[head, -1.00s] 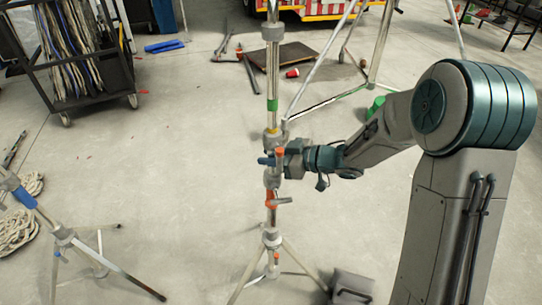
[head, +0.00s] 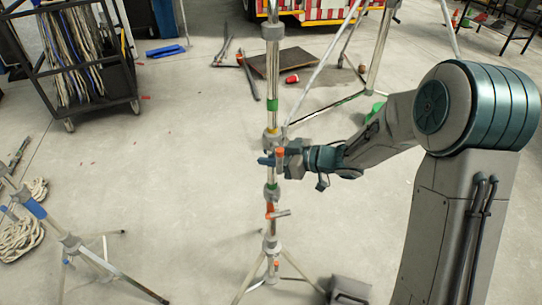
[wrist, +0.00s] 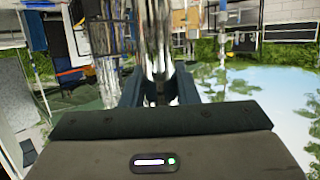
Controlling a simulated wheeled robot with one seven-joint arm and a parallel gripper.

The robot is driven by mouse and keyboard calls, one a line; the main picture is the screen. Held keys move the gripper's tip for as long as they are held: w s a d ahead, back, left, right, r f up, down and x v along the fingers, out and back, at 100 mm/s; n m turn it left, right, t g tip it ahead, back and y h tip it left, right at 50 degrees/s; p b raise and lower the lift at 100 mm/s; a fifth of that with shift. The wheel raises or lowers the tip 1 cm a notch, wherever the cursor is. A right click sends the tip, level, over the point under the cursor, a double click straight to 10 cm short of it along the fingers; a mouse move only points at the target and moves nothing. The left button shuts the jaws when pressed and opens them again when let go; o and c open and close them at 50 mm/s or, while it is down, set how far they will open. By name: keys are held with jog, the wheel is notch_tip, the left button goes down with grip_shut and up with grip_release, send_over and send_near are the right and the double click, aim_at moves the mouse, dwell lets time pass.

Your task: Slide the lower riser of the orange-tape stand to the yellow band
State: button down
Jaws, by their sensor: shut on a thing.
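The orange-tape stand rises upright in the middle of the head view, with orange tape (head: 270,208) low on its column. My gripper (head: 268,161) is shut on the stand's riser above that collar, coming from the right, next to an orange-tipped handle (head: 280,154). A yellow band (head: 272,130) shows higher up, beside another collar. In the wrist view, the shiny riser (wrist: 157,50) stands between my fingers (wrist: 158,92). My gripper hides part of the column.
A green band (head: 272,104) marks the column higher up. A blue-taped stand (head: 72,243) spreads its legs at the lower left. A cable cart (head: 75,70) stands at the upper left. A grey weight (head: 349,290) lies by the stand's foot.

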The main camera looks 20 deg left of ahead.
aim_at(272, 135)
jog(key=shift+w+r+p, duration=0.15)
jog(key=shift+r+p, duration=3.1)
jog(key=shift+r, duration=0.5)
jog(key=c, duration=0.9)
grip_release()
jog(key=shift+f, duration=0.1)
